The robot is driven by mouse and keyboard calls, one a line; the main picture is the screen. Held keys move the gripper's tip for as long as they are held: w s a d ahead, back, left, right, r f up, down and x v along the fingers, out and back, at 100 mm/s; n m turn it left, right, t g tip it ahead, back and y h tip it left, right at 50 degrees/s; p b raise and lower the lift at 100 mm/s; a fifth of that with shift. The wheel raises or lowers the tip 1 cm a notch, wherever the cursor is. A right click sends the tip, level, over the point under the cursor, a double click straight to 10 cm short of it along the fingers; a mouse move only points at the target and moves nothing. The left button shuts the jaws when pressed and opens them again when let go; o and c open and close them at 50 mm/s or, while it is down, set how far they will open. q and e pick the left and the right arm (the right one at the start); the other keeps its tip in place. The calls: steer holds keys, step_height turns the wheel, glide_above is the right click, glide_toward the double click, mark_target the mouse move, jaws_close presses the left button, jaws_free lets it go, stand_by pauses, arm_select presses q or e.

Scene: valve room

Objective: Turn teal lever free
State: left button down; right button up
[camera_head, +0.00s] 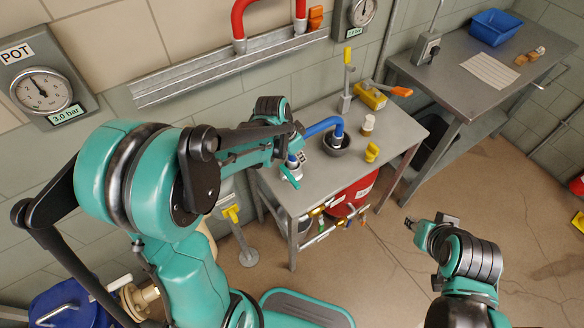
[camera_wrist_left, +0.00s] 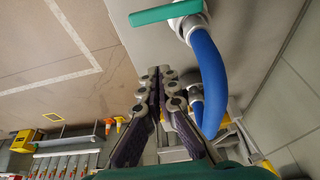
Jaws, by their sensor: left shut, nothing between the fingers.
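The teal lever (camera_head: 290,177) is on a small pale valve fitting at the left end of the grey table (camera_head: 390,127). A blue hose (camera_head: 322,126) arches from there to a dark round cup (camera_head: 337,146). In the left wrist view the teal lever (camera_wrist_left: 165,13) lies across the top, on the fitting joined to the blue hose (camera_wrist_left: 209,75). My left gripper (camera_head: 299,155) is beside the lever and hose. In its wrist view the fingertips (camera_wrist_left: 160,73) are together and empty, apart from the lever in the picture. My right gripper (camera_head: 428,222) is over the floor; its finger gap is unclear.
A yellow valve block with an orange handle (camera_head: 401,91), an upright yellow-topped lever (camera_head: 347,55) and small yellow knobs stand on the table. A red drum (camera_head: 355,195) sits below. A second table at right holds a blue bin (camera_head: 495,27). Floor between is clear.

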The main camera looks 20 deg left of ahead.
mark_target(292, 179)
stand_by(0.3)
arm_select(q)
steer(key=b+x, duration=0.3)
steer(key=x, duration=0.7)
steer(key=shift+f+b, duration=0.15)
steer(key=shift+b, duration=0.2)
steer(key=s+a, duration=0.2)
steer(key=shift+s, duration=0.35)
steer(key=shift+s+a, duration=0.2)
steer(key=shift+s, duration=0.05)
steer(key=shift+r, duration=0.2)
steer(key=shift+a+b, duration=0.1)
steer(key=shift+b, duration=0.2)
